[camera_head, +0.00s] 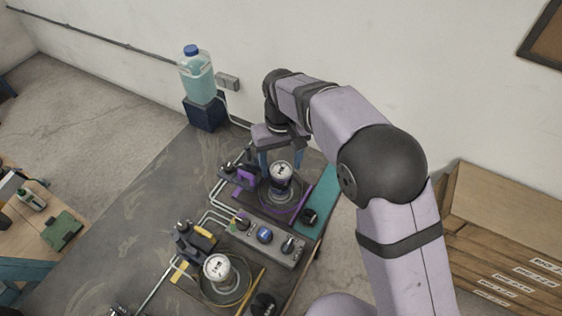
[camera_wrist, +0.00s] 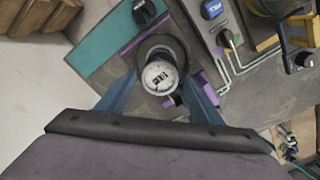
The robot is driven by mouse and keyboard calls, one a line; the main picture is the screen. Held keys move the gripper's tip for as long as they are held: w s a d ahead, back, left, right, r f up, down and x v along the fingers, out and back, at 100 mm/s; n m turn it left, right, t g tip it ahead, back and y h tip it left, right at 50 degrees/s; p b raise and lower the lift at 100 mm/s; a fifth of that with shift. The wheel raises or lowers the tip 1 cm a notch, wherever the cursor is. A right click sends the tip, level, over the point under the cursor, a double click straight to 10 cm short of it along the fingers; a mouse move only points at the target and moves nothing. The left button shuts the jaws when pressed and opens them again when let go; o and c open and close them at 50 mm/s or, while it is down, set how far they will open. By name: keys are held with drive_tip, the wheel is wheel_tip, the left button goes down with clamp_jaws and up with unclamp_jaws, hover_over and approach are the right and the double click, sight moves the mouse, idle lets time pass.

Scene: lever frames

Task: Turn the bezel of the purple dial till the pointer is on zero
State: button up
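The purple dial (camera_head: 281,172) is a small round gauge with a white face and dark marks, standing on a dark round base with purple trim around it. It also shows in the wrist view (camera_wrist: 160,77). The marks are too small to read a pointer or a zero. My gripper (camera_head: 280,157) is at the dial, reaching in from the wall side. In the wrist view its blue fingers (camera_wrist: 160,80) stand on either side of the dial, apart, with a narrow gap showing by each fingertip. I cannot tell how far down the bezel they reach.
A second white-faced dial (camera_head: 218,268) with yellow trim stands nearer the front. A grey box (camera_head: 264,235) with several knobs lies between the two dials. Pipes and a purple-marked valve (camera_head: 243,178) sit left of the purple dial. A blue-capped bottle (camera_head: 197,75) stands behind.

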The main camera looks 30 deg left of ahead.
drive_tip(key=c, duration=0.8)
drive_tip(key=shift+r+m, duration=0.1)
drive_tip(key=shift+m, duration=2.6)
drive_tip(key=o, duration=1)
drive_tip(key=shift+o, duration=0.2)
